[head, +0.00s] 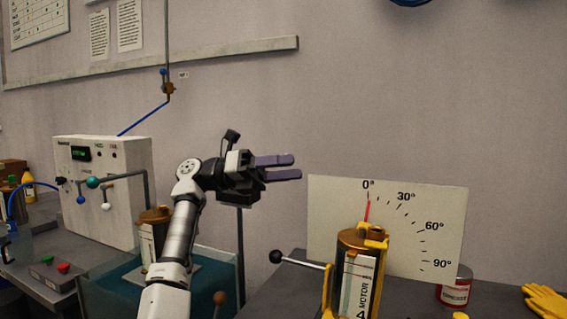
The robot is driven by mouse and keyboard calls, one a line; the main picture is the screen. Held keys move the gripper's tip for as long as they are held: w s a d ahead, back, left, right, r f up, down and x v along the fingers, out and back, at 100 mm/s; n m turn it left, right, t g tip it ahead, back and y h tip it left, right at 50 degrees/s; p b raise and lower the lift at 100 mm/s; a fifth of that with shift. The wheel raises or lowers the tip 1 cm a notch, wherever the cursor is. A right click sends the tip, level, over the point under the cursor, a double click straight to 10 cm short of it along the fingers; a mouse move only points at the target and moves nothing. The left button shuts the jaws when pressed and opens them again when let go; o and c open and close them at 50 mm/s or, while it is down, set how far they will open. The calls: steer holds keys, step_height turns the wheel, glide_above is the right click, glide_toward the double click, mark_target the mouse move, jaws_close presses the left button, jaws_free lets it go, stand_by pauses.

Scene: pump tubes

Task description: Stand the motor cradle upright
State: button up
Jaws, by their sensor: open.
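The motor cradle (375,236) is yellow and holds a brass-coloured motor cylinder (350,285) with a white label reading "MOTOR". It stands on the bench at the lower right of the head view, and the cylinder looks close to upright. A red pointer (367,209) on it points near 0° on the white angle board (420,215) behind. A lever with a dark ball knob (276,257) sticks out to the left of the cradle. My gripper (298,167) is open and empty, up and to the left of the cradle, fingers pointing right. The cradle's base is cut off by the frame.
A red-and-white can (455,288) and yellow gloves (545,300) lie on the bench at right. At left are a white control box (100,185), a second brass cylinder (154,232) and a glass-walled tank (115,285). The space around my gripper is clear.

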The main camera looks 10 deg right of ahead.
steer(key=shift+r, duration=0.3)
